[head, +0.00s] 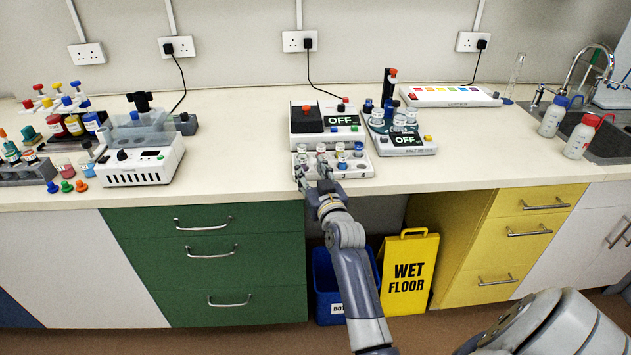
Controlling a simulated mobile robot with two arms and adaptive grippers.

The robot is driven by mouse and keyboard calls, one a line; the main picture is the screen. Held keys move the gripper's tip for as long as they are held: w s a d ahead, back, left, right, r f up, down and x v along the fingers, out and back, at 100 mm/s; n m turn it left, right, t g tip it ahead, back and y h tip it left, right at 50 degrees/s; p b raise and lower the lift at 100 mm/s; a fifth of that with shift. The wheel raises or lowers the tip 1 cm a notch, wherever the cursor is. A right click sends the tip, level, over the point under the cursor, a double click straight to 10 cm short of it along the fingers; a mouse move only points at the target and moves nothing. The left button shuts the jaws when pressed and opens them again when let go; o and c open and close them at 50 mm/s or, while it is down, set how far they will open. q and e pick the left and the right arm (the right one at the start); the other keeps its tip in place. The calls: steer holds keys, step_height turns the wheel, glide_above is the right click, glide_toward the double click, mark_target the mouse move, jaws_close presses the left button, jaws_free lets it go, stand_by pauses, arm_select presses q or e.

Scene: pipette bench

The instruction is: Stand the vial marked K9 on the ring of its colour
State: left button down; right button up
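A white vial tray (360,169) sits near the front edge of the bench with several small capped vials (340,150) in a row. The labels are too small to read, so I cannot tell which vial is K9. Coloured rings cannot be made out clearly. The fingers hide part of the tray's front.
Behind the tray stands a device reading OFF (341,120). A second OFF device (408,140) with vials is to its right. A clear-lidded white machine (140,165) and racks stand left. The bench is clear on the right front.

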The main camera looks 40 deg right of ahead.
steer(key=shift+v, duration=1.9)
